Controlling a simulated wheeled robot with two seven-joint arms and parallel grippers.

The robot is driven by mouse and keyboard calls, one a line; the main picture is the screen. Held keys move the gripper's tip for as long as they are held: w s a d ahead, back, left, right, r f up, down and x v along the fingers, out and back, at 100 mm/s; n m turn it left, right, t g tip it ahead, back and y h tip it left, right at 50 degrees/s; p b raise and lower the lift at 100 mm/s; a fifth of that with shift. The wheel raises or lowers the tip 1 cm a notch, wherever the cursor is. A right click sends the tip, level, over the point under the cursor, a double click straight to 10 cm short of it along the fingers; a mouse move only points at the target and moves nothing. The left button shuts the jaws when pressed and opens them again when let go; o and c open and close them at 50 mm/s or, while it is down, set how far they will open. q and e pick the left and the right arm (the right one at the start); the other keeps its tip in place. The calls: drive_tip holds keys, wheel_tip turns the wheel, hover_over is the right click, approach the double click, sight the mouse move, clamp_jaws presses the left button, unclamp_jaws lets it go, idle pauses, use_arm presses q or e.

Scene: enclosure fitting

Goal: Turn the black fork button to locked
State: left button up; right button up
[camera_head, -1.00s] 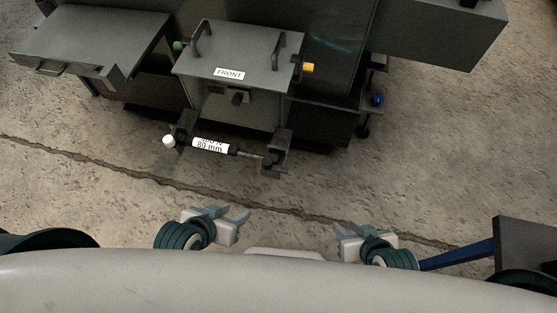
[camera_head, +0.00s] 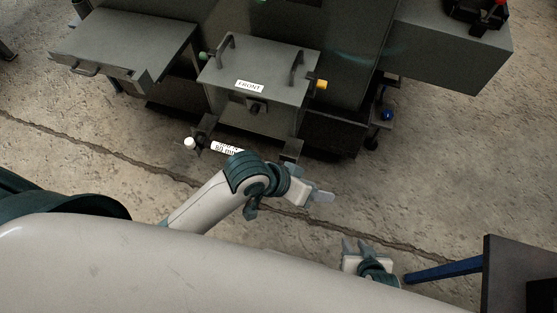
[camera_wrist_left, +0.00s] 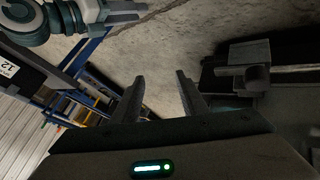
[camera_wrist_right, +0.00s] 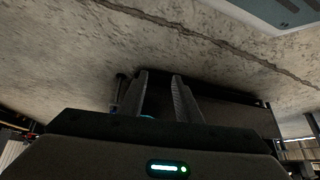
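A black knob (camera_head: 256,107) sits on the front of the grey box (camera_head: 262,65) in the head view, below the FRONT label; I cannot tell its setting or whether it is the fork button. My left gripper (camera_head: 320,197) is in front of the box, below and right of the knob and apart from it. In the left wrist view its fingers (camera_wrist_left: 160,76) are apart with nothing between them. My right gripper (camera_head: 357,246) is lower right; in the right wrist view its fingers (camera_wrist_right: 160,76) are apart and empty.
A white-labelled cylinder (camera_head: 226,148) in front of the box is partly hidden by my left arm. A yellow knob (camera_head: 320,84) and a blue knob (camera_head: 387,115) are to the right. A dark panel (camera_head: 505,270) with a blue bar stands lower right. Bare floor lies between.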

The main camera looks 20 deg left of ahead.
use_arm(q)
wheel_tip(320, 180, up, 8)
drive_tip(key=w+m+g+y+p, duration=0.1)
drive_tip(key=g+y+p, duration=0.15)
drive_tip(key=p, duration=0.25)
drive_tip(key=w+a+r+n+g+y+p, duration=0.1)
drive_tip(key=w+a+r+y+p, duration=0.2)
drive_tip(key=a+r+p, duration=0.3)
drive_tip(key=a+r+y, duration=0.1)
drive_tip(key=a+r, duration=0.1)
drive_tip(key=a, duration=0.3)
drive_tip(key=shift+a+g+y, duration=0.15)
drive_tip(key=shift+g+y, duration=0.2)
use_arm(e)
drive_tip(key=s+f, duration=0.4)
drive_tip(key=f, duration=0.3)
drive_tip(key=shift+d+t, duration=0.4)
drive_tip(key=shift+d, duration=0.05)
use_arm(q)
drive_tip(key=shift+w, duration=0.1)
use_arm(e)
drive_tip(key=shift+f, duration=0.1)
use_arm(q)
wheel_tip(320, 180, down, 17)
drive_tip(key=shift+f, duration=0.1)
use_arm(e)
drive_tip(key=shift+w, duration=0.2)
use_arm(q)
drive_tip(key=shift+c, duration=0.6)
clamp_jaws()
